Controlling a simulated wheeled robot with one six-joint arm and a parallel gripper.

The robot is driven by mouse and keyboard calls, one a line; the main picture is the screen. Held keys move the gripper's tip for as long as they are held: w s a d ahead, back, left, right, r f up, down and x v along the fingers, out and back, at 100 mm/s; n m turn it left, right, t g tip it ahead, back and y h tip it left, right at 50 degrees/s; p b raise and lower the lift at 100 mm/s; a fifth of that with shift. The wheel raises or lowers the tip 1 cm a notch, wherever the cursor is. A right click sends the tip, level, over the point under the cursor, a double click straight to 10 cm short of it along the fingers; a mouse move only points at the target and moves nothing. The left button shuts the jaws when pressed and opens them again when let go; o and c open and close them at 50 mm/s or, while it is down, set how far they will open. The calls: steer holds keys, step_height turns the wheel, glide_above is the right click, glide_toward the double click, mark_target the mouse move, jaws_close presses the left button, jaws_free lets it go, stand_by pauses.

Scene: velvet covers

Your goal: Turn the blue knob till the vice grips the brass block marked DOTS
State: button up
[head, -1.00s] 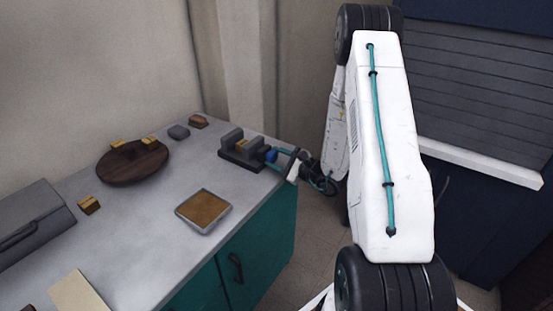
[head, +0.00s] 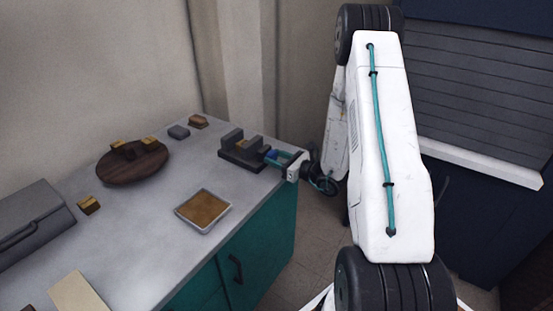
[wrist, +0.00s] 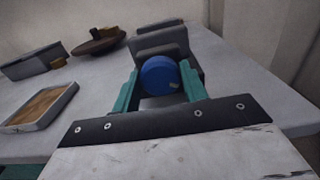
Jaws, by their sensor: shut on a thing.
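The dark grey vice (head: 232,141) stands near the right corner of the bench, with a brass block (head: 243,145) between its jaws. I cannot read the block's mark or tell whether both jaws touch it. The blue knob (wrist: 160,76) faces my wrist camera at the vice's near end and has a small pale mark low on its right. My gripper (wrist: 159,88) is shut on the knob, with one teal finger on each side. In the head view, my gripper (head: 283,159) reaches the knob from the right. In the wrist view, the block is hidden behind the vice jaw.
A round dark wooden stand (head: 133,168) carries brass blocks. Another brass block (head: 89,205) lies left of it, beside a grey case (head: 30,225). A tan-lined tray (head: 204,210) sits near the bench front. A small grey block (head: 179,132) and brown block (head: 198,121) lie behind.

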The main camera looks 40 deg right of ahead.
steer(key=m, duration=0.4)
steer(key=shift+m, duration=0.3)
steer(key=shift+d+m, duration=0.1)
steer(key=shift+m, duration=1.8)
steer(key=o, duration=1)
steer(key=v, duration=0.7)
steer(key=shift+s+d, duration=0.15)
steer(key=shift+s, duration=0.2)
